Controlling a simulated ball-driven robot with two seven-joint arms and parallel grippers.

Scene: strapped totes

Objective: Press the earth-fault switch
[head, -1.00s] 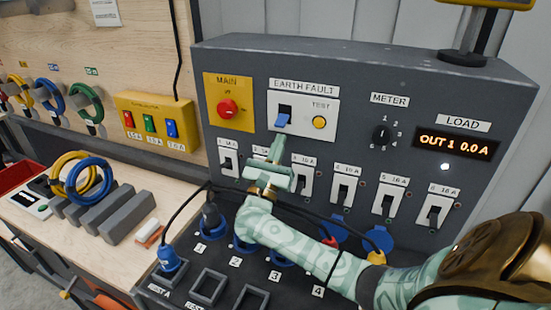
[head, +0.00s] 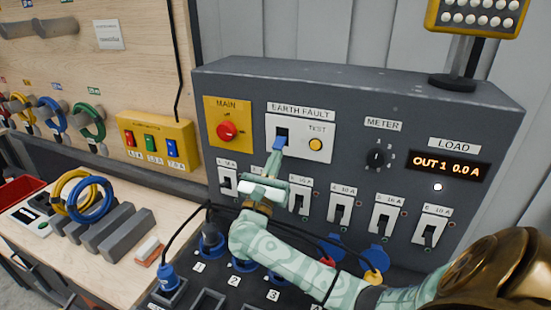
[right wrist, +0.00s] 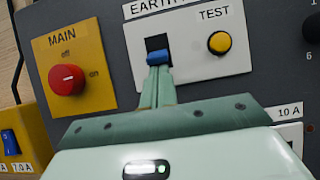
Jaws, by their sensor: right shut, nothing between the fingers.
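The earth-fault switch is a blue lever (head: 279,144) in a black slot on a white plate (head: 299,150) labelled EARTH FAULT. In the right wrist view the blue lever (right wrist: 159,58) sits low in its slot. A yellow TEST button (head: 315,143) is to its right. My right gripper (head: 275,157) is shut and empty, with its tips right at the lever's lower end. In the right wrist view the gripper tips (right wrist: 158,72) overlap the bottom of the lever; whether they touch cannot be told. My left gripper is not in view.
A red MAIN knob (head: 227,131) on a yellow plate is left of the switch. A METER dial (head: 375,158) and LOAD display (head: 448,165) are to the right. Several breaker switches line the panel below. Black cables run behind my right forearm.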

